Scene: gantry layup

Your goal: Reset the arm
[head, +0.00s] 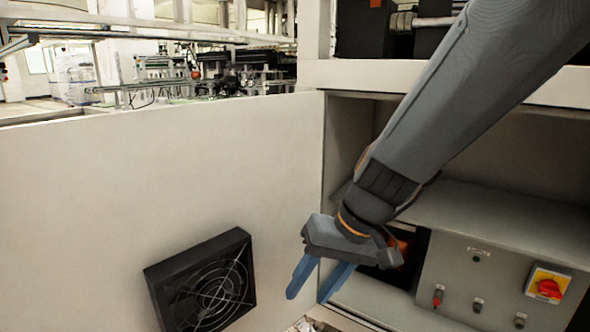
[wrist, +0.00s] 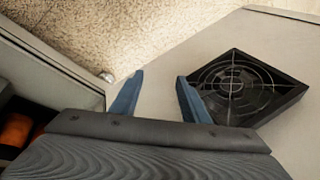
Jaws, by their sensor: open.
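My gripper (head: 317,281) hangs in front of an open cabinet, at the lower end of my arm, which comes in from the upper right. Its two blue fingers are apart with nothing between them. In the wrist view the gripper (wrist: 157,97) also shows open and empty. The fingers point down towards the lower left in the head view. Part of the cabinet's interior is hidden behind my arm.
The open cabinet door (head: 150,160) fills the left, carrying a black fan (head: 205,285). The cabinet holds a grey control panel (head: 490,290) with a red-yellow switch (head: 548,287). Speckled floor (wrist: 110,30) shows in the wrist view.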

